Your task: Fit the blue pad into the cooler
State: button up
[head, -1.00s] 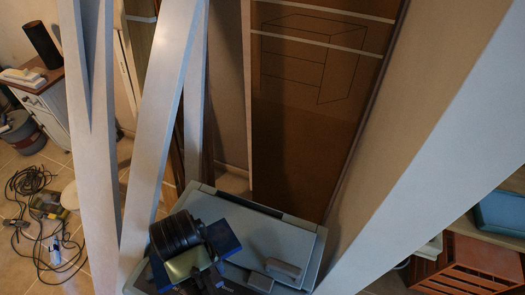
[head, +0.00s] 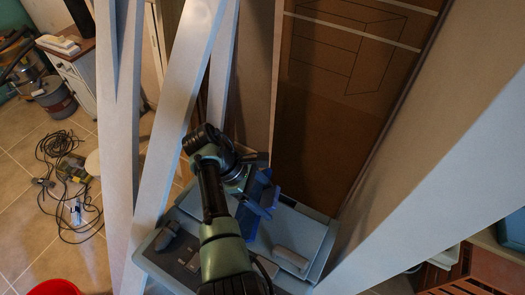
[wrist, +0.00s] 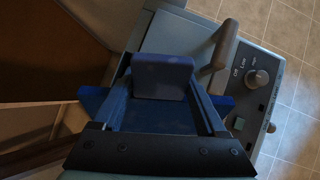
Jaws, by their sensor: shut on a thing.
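My gripper (head: 262,205) is over the grey-blue cooler (head: 312,232), toward its middle. It is shut on the blue pad (wrist: 162,75), which lies between the fingers at the middle of the wrist view. Blue parts stick out to both sides there. In the head view the blue shape (head: 250,219) is partly hidden by my wrist and hard to separate from the fingers. The cooler's top shows a pale handle (head: 291,259) and, in the wrist view, a side panel with knobs (wrist: 262,78). I cannot tell whether the pad touches the cooler.
Pale slanted posts (head: 185,120) stand close left of my arm, and a wide pale beam (head: 430,170) slopes at the right. A brown panel (head: 335,110) stands behind the cooler. Coiled black cables (head: 62,160) lie on the tiled floor; a red bucket (head: 52,287) is lower left.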

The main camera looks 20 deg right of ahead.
aim_at(266, 172)
jog(key=w+r+n+t+h, duration=0.1)
jog(key=w+r+n+t, duration=0.1)
jog(key=w+n+t, duration=0.1)
jog(key=w+d+r+n+t+h, duration=0.1)
jog(key=w+n+t+h, duration=0.1)
jog(key=n+t, duration=0.3)
jog(key=w+d+r+n+t+h, duration=0.1)
jog(key=w+r+n+t, duration=0.1)
jog(key=w+n+t, duration=0.1)
jog(key=shift+w+d+r+n+t+h+b, duration=0.1)
jog(key=shift+w+r+n+t+h+b, duration=0.1)
jog(key=shift+n+t, duration=0.35)
jog(key=shift+w+r+n+t+h+b, duration=0.1)
jog(key=shift+n+t+h+b, duration=0.15)
jog(key=shift+n, duration=0.6)
jog(key=shift+w+a+r+n+t+y, duration=0.3)
jog(key=shift+w+n+t, duration=0.25)
jog(key=shift+t, duration=0.15)
jog(key=shift+r, duration=0.2)
jog(key=shift+f, duration=0.1)
notch_tip(266, 172, down, 6)
jog(key=b, duration=0.4)
jog(key=shift+p, duration=0.5)
